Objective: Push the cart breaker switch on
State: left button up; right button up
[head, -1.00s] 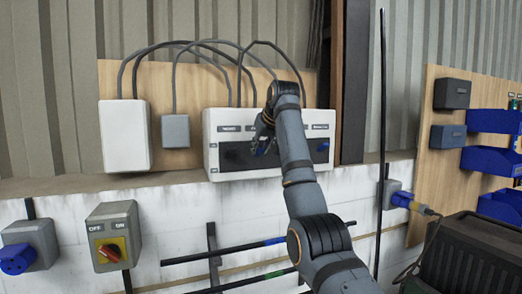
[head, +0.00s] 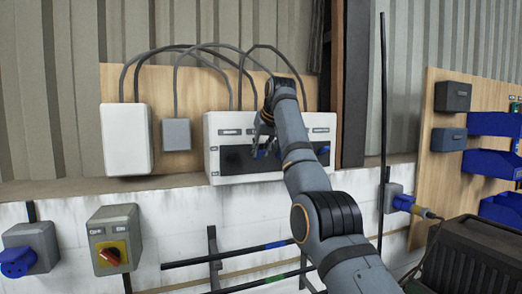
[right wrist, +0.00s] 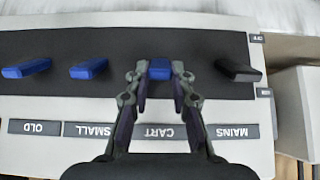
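The white breaker box (head: 212,170) is on the wooden board, with a dark strip across its front. In the right wrist view the box is upside down and the blue cart switch (right wrist: 160,68) stands above the CART label (right wrist: 160,131). My right gripper (right wrist: 160,76) is open, with a fingertip on each side of the cart switch. I cannot tell whether they touch it. In the head view the right gripper (head: 264,147) is in front of the box and covers its middle. My left gripper is not in view.
Blue small (right wrist: 88,69) and old (right wrist: 27,68) switches are on one side of the cart switch, and the black mains switch (right wrist: 238,71) is on the other. A grey rotary switch box (head: 115,239) and blue bins (head: 492,163) are farther away.

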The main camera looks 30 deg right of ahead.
jog(key=o, duration=0.4)
jog(key=shift+w, duration=0.1)
jog(key=shift+o, duration=0.2)
jog(key=v, duration=1.2)
jog(key=shift+a, duration=0.1)
